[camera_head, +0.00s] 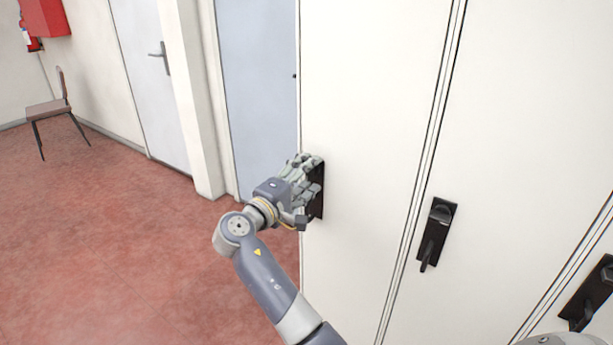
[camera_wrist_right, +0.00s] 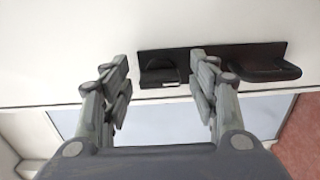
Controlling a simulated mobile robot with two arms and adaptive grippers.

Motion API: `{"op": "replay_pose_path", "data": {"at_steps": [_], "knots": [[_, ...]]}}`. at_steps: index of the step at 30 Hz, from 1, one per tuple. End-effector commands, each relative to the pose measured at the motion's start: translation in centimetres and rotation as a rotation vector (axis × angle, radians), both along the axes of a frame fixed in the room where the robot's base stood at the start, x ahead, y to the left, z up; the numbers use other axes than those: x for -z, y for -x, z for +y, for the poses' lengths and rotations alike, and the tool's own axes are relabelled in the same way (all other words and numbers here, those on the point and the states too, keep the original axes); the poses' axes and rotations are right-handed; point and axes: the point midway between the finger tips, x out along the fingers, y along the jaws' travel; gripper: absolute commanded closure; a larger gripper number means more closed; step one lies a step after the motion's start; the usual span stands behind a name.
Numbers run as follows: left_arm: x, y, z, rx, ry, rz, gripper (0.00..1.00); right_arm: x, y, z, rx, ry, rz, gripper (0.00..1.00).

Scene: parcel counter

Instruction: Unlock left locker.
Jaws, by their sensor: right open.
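The left locker (camera_head: 375,110) is a tall white door, closed as far as I can see. Its black lock plate (camera_head: 318,200) is near the door's left edge, mostly hidden behind my right gripper (camera_head: 304,190) in the head view. In the right wrist view the plate (camera_wrist_right: 215,55) carries a square black lock knob (camera_wrist_right: 163,72) and a bar handle (camera_wrist_right: 268,72). My right gripper (camera_wrist_right: 160,82) is open, with one finger on each side of the knob. I see gaps beside the knob; whether the fingertips touch the plate I cannot tell. My left gripper is not in view.
More white locker doors stand to the right, with black lock plates (camera_head: 436,233) and (camera_head: 590,292) on them. A blue-grey door (camera_head: 258,90) is left of the locker. The red floor (camera_head: 130,250) is open on the left, with a chair (camera_head: 55,108) far back.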

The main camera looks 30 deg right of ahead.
Motion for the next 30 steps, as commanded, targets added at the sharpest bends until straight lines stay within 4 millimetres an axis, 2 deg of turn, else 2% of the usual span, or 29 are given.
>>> {"op": "replay_pose_path", "data": {"at_steps": [5, 12, 15, 20, 30], "knots": [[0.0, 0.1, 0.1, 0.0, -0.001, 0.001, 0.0, 0.1, 0.6, 1.6, -0.001, -0.002, 0.001, 0.45], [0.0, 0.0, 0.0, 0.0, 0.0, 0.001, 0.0, 0.1, 2.1, 5.3, -0.002, -0.002, 0.0, 0.45], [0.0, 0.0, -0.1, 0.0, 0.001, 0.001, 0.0, 0.1, 2.6, 6.3, 0.0, -0.002, 0.001, 0.45], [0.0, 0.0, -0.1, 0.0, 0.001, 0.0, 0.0, 0.0, 2.9, 6.9, -0.001, -0.001, 0.0, 0.45], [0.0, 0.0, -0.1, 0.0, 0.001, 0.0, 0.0, 0.0, 2.9, 6.9, 0.0, 0.0, 0.0, 0.45]]}}
